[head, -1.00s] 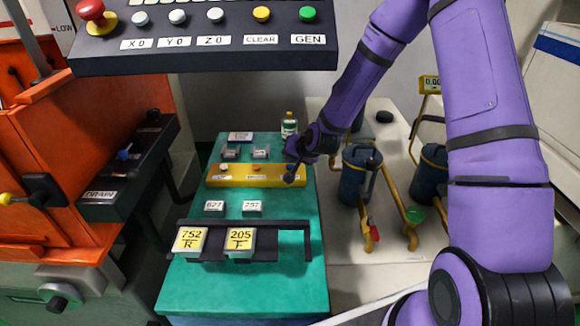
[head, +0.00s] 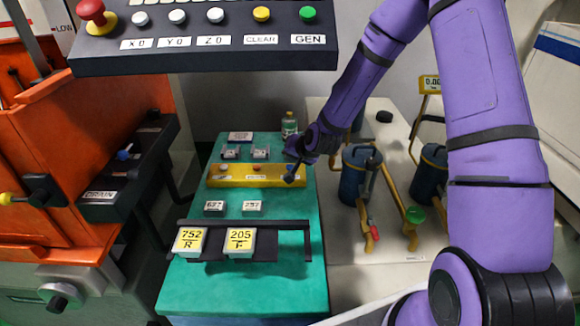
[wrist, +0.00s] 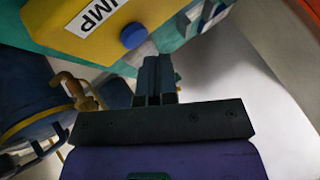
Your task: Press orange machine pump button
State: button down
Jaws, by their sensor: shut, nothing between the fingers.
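The orange machine (head: 60,125) stands at the left, with a black shelf marked DRAIN and a blue knob (head: 124,154) on it. A yellow button bar (head: 240,182) lies across the teal bench, with a pale and an orange-red button on top. In the wrist view a yellow block (wrist: 118,15) carries a label (wrist: 97,16) reading "UMP", its start cut off, and a round blue button (wrist: 134,35). My gripper (head: 290,178) is shut and empty at the bar's right end. In the wrist view its fingertips (wrist: 157,60) are beside the blue button; I cannot tell whether they touch.
A control panel (head: 200,50) with several buttons overhangs the top left. Number blocks (head: 189,241) stand on a black rack at the bench front. Blue canisters (head: 360,180) with yellow pipes stand right of the bench. A small bottle (head: 289,124) is behind my wrist.

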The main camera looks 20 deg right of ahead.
aim_at(292, 166)
jog(key=shift+f, duration=0.1)
jog(key=shift+f, duration=0.3)
jog(key=shift+f, duration=0.4)
dwell(0.8)
dwell(0.3)
jog(key=shift+r, duration=0.8)
jog(key=shift+r, duration=2.55)
